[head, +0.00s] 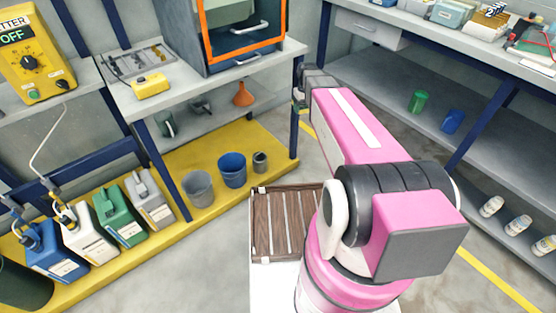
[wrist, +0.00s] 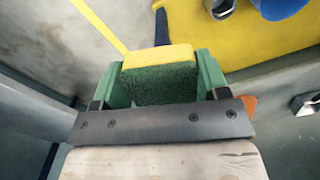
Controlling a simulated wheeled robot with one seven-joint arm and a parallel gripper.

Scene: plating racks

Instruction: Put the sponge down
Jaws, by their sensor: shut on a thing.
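The sponge (wrist: 160,82), yellow on one face and green on the other, shows in the wrist view. It is between the green fingers of my gripper (wrist: 157,85), which is shut on it. In the head view my gripper (head: 300,100) is small and dark at the far end of my pink arm, by the right end of the left workbench (head: 180,92). The sponge cannot be made out in the head view.
On the left workbench are a yellow box (head: 150,86), a grey tray (head: 138,60) and an orange-framed cabinet (head: 243,38). An orange funnel (head: 243,94) is below. Buckets, including a blue one (head: 232,170), stand on the yellow platform. A slatted wooden tray (head: 284,188) is nearer.

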